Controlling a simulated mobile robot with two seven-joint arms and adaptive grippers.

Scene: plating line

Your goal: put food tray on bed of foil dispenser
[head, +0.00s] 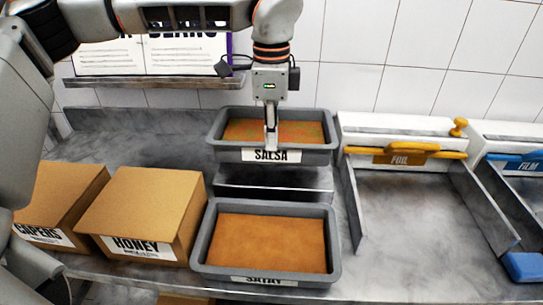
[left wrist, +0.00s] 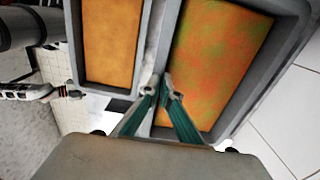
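The salsa food tray (head: 321,147) is grey, holds a red-green and orange filling and has a SALSA label on its front. It is level, over a metal stand in the middle. My left gripper (head: 271,140) points down at its front wall. In the left wrist view, the fingertips (left wrist: 159,84) are close together on the rim of the salsa tray (left wrist: 228,131), which seems pinched between them. The foil dispenser (head: 403,152) has a yellow bar and a FOIL label. Its bare metal bed (head: 420,205) lies to the right of the tray.
A satay tray (head: 334,240) stands in front of the salsa tray. Honey (head: 145,205) and capers (head: 62,195) boxes stand at left. The foil bed has upright side walls; a film dispenser (head: 515,165) is further right. My right arm (left wrist: 35,91) shows small in the left wrist view.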

